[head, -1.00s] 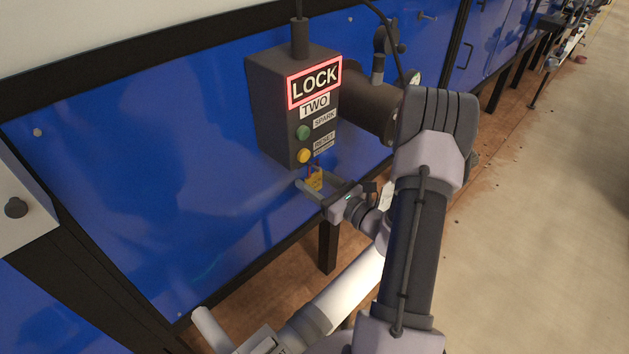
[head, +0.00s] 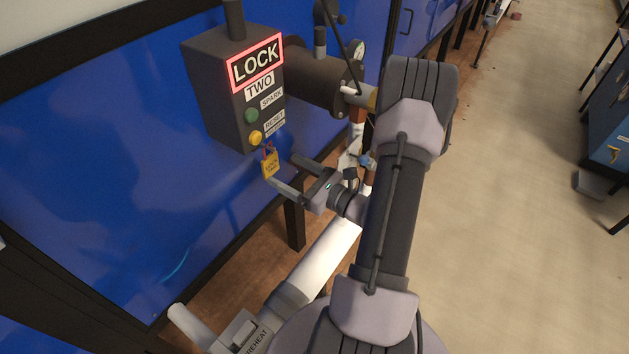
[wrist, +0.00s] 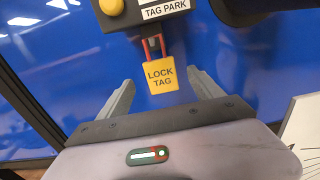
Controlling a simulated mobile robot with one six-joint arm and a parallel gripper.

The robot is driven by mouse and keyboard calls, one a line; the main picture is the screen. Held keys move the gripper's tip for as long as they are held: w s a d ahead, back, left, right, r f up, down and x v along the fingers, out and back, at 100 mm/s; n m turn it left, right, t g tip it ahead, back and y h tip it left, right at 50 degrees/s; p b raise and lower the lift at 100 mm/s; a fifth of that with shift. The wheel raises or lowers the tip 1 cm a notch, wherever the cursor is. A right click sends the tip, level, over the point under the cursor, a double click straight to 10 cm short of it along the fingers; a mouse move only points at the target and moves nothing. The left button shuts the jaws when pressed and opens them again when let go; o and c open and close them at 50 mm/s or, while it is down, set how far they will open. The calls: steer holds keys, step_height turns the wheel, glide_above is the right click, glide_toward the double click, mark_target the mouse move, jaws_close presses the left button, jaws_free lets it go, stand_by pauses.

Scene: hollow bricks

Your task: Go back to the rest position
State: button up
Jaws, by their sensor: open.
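My gripper (head: 282,176) is open and empty, below and to the right of the dark lock box (head: 207,85) in the head view. A yellow padlock-like tag (head: 270,164) with a red shackle hangs from the underside of the box, and its face reads "LOCK TAG" in the wrist view (wrist: 161,80). In the wrist view my two fingers (wrist: 162,95) stand apart on either side of the tag's lower part, without visible contact. The box carries a red-lit "LOCK" sign, a "TWO" label, a green button and a yellow button.
A blue panel wall (head: 110,170) stands behind the box. A dark pipe (head: 318,75) with a gauge (head: 358,51) runs right of the box. A white pipe (head: 325,252) lies below my gripper. Open floor (head: 500,200) is at the right, with a blue cabinet (head: 610,125) beyond.

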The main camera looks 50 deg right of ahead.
steer(key=s+p, duration=0.2)
steer(key=s, duration=0.9)
steer(key=w+a+r+n+g+y, duration=0.2)
steer(key=a+r+n+g+y, duration=0.3)
steer(key=a+n, duration=0.4)
steer(key=w+a+r+n+g+y, duration=0.2)
steer(key=a+r+n+g+y, duration=0.35)
steer(key=a, duration=0.65)
steer(key=s+a+r+n+g+h, duration=0.1)
steer(key=s+a+r+n+h, duration=0.2)
steer(key=a+n+h, duration=0.2)
steer(key=s+a+r+n+h+b, duration=0.1)
steer(key=s+a+r+n+h, duration=0.2)
steer(key=n, duration=0.8)
steer(key=shift+s+a+r+g+h, duration=0.25)
steer(key=shift+a+r+g+h, duration=0.1)
steer(key=shift+a+r+h, duration=0.5)
